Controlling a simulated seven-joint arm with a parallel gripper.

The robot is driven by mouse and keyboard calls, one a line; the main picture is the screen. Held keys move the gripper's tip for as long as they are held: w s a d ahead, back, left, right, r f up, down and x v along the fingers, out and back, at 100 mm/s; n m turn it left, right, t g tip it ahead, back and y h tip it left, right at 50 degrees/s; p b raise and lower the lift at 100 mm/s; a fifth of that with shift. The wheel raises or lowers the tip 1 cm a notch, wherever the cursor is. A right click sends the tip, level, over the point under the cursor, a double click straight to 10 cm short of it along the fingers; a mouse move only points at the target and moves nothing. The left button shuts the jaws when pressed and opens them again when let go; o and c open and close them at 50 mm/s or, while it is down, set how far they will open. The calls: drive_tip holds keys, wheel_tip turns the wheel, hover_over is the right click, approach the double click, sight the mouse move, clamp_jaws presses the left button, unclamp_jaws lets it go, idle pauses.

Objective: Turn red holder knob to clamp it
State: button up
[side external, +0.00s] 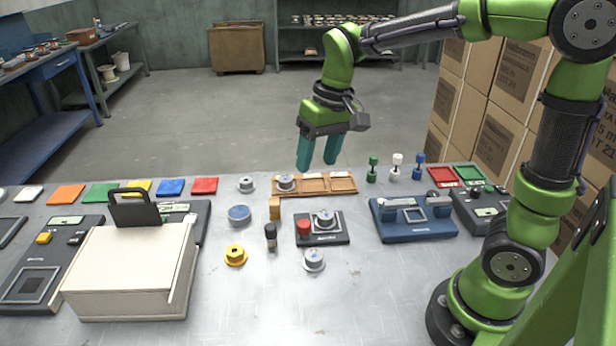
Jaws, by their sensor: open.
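The holder (336,240) is a dark flat base near the middle of the table. A red knob (304,226) stands on its left part. A grey spool (324,219) sits on the holder just right of the knob. My gripper (317,165) has two teal fingers pointing down, spread apart with nothing between them. In the picture it is above and behind the holder, near the table's back edge, apart from the knob. I cannot tell the knob's turn angle.
A wooden tray (343,191) with a spool lies behind the holder. A dark upright cylinder (270,236) and a yellow block (274,208) stand to its left. A loose spool (313,260) lies in front. A blue fixture (413,228) stands right. The front middle table is clear.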

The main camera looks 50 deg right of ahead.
sight(304, 223)
drive_tip(key=w+f+n+g+h, duration=0.2)
drive_tip(key=w+f+g, duration=0.3)
drive_tip(key=w, duration=0.6)
drive_tip(key=shift+n+g+y, duration=0.3)
drive_tip(key=shift+n+g, duration=0.1)
drive_tip(key=shift+g, duration=0.2)
drive_tip(key=x, duration=0.4)
drive_tip(key=s+x, duration=0.1)
drive_tip(key=x, duration=0.9)
drive_tip(key=shift+s+a+r, duration=0.15)
drive_tip(key=shift+s+a, duration=0.1)
drive_tip(key=shift+s, duration=0.25)
